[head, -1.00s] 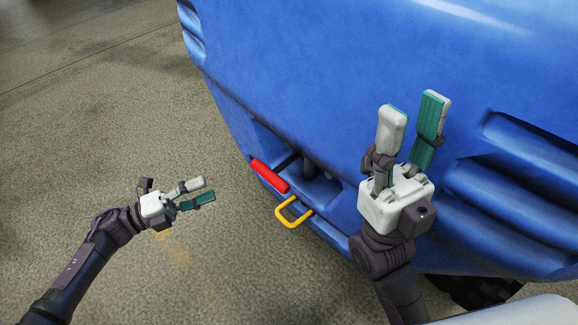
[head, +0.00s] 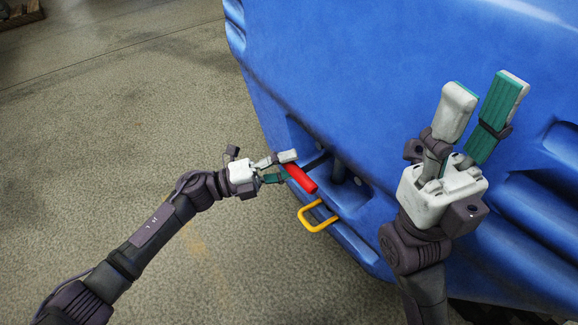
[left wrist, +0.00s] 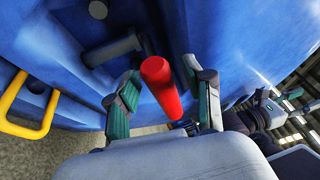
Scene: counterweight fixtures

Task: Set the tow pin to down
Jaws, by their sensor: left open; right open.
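The tow pin's red handle (head: 303,181) sticks out of a recess low on the blue body, at the end of a dark bar (left wrist: 112,48). A dark upright post (head: 338,170) stands in the recess beside it. My left gripper (head: 286,167) is open at the handle's near end. In the left wrist view, the red handle (left wrist: 160,82) lies between the two open fingers; whether they touch it I cannot tell. My right gripper (head: 482,106) is open and empty in front of the blue body, its fingers pointing up.
A yellow loop (head: 304,217) juts out below the red handle; it also shows at the left of the left wrist view (left wrist: 48,108). The blue body (head: 370,70) fills the right side. Bare floor (head: 110,130) lies open to the left.

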